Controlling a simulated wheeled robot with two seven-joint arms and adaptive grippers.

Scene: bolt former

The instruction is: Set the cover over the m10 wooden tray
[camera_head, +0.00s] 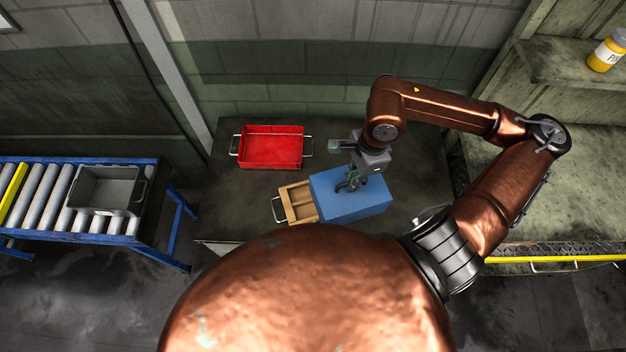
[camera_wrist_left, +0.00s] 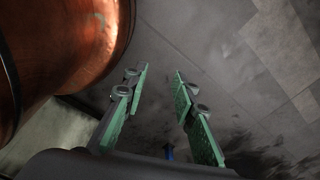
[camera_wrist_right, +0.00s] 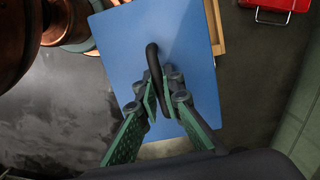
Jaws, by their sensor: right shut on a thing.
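The blue cover (camera_head: 340,203) sits over the right part of the wooden tray (camera_head: 297,199), offset to the right. The tray's left end, with its compartments and a metal handle, shows uncovered. My right gripper (camera_head: 351,183) is above the cover and shut on its dark handle. The right wrist view shows the fingers (camera_wrist_right: 158,98) closed on the curved black handle (camera_wrist_right: 152,60), with the blue top (camera_wrist_right: 190,60) below and a strip of the wooden tray (camera_wrist_right: 216,25) past its edge. My left gripper (camera_wrist_left: 160,110) is open and empty above the floor, and shows only in its wrist view.
A red tray (camera_head: 271,148) stands behind on the same table (camera_head: 228,195). A grey bin (camera_head: 105,190) rests on the roller conveyor (camera_head: 60,205) at the left. A yellow bottle (camera_head: 606,53) stands on the shelf at upper right. Table space left of the wooden tray is clear.

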